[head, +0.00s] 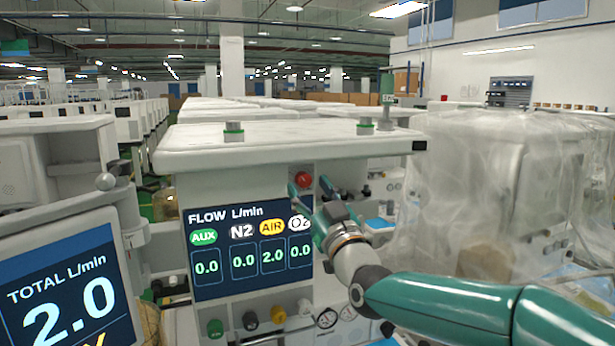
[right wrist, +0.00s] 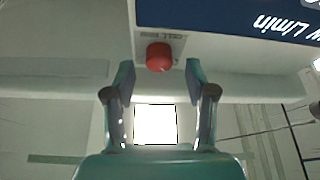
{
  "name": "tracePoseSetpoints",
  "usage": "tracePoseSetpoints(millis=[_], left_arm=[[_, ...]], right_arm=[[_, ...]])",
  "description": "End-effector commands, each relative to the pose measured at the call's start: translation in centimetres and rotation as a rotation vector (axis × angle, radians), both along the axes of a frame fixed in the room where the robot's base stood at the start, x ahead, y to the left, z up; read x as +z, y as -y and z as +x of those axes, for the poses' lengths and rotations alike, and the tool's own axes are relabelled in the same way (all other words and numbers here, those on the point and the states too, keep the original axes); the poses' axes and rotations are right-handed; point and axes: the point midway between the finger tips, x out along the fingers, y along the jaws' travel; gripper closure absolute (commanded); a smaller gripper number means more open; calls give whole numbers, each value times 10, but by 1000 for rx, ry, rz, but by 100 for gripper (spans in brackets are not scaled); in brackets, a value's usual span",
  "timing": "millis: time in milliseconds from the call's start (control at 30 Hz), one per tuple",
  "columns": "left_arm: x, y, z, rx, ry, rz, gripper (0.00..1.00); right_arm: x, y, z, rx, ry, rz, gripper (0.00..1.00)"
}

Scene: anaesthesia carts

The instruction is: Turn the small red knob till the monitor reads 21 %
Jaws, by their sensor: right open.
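The small red knob (head: 304,179) sits on the cart's front, right of the flow screen. It also shows in the right wrist view (right wrist: 159,56), under a partly legible label. My right gripper (head: 309,187) is open, its two fingers either side of the knob in the head view. In the right wrist view the gripper (right wrist: 159,75) is empty, with the knob just beyond and between its fingertips; I see no contact. The flow screen (head: 250,249) reads AUX 0.0, N2 0.0, AIR 2.0, O2 0.0. The monitor (head: 62,285) reads TOTAL L/min 2.0; its lower part is cut off.
Below the flow screen are a green knob (head: 215,328), a dark knob (head: 250,320), an orange knob (head: 278,314) and round gauges (head: 327,318). A plastic-wrapped cart (head: 480,190) stands at the right. The cart's top (head: 280,142) overhangs the panel.

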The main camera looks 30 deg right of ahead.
Motion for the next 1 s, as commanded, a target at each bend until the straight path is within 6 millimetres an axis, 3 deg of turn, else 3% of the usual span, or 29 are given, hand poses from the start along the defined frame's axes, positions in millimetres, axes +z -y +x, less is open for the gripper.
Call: tracePoseSetpoints(millis=[167, 467, 800, 1000], left_arm=[[7, 0, 0, 0, 0, 0, 42], [6, 0, 0, 0, 0, 0, 42], [7, 0, 0, 0, 0, 0, 42], [-5, 0, 0, 0, 0, 0, 42]], right_arm=[[5, 3, 13, 0, -1, 0, 44], [5, 3, 14, -1, -1, 0, 44], [5, 3, 14, -1, -1, 0, 99], [1, 3, 14, -2, 9, 31, 100]])
